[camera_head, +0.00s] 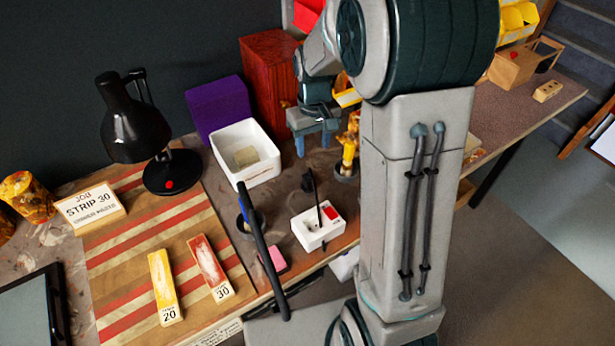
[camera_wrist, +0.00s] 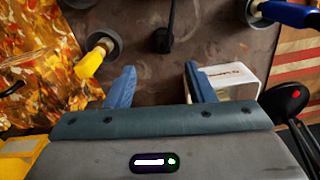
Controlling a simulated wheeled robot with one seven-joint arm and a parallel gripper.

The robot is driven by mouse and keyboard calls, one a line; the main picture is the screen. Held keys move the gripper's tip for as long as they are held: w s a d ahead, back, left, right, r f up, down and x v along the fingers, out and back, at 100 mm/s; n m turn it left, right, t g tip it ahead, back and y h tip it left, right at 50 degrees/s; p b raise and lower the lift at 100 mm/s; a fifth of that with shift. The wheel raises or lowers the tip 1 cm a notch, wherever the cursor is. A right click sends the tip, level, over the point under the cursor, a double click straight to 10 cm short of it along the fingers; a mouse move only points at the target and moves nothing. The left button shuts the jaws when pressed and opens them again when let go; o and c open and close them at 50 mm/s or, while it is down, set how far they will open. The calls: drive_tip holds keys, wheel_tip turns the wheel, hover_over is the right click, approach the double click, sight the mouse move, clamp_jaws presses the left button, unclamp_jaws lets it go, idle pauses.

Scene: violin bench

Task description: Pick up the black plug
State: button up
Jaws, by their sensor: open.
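The black plug (camera_head: 308,183) lies on the brown bench top, in front of my gripper (camera_head: 313,143) in the head view. A thin black stem or cord runs from it toward a white box with a red switch (camera_head: 320,228). In the wrist view the plug (camera_wrist: 162,40) shows as a dark rounded body, its cord leaving the top of the picture. My gripper (camera_wrist: 159,70) has its two blue fingers apart with nothing between them. The plug lies beyond the fingertips, roughly in line with the gap. I cannot tell the gripper's height above the bench.
A white open bin (camera_head: 247,178) stands left of my gripper, beside a black lamp (camera_head: 133,120). A cup with a yellow item (camera_head: 349,150) stands close on the right. Bare bench surrounds the plug.

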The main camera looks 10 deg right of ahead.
sight(309, 177)
drive_tip(key=f, duration=0.9)
drive_tip(key=shift+w+f, duration=0.15)
drive_tip(key=shift+w, duration=0.2)
drive_tip(key=shift+w+a+f+p, duration=0.1)
drive_tip(key=shift+a+f+p, duration=0.1)
drive_tip(key=shift+f, duration=0.7)
drive_tip(key=shift+w+a+f+p, duration=0.1)
drive_tip(key=shift+f+p, duration=0.05)
drive_tip(key=shift+f, duration=0.7)
drive_tip(key=shift+a+f+p, duration=0.1)
drive_tip(key=shift+f+p, duration=0.1)
drive_tip(key=shift+f, duration=0.7)
drive_tip(key=c, duration=1)
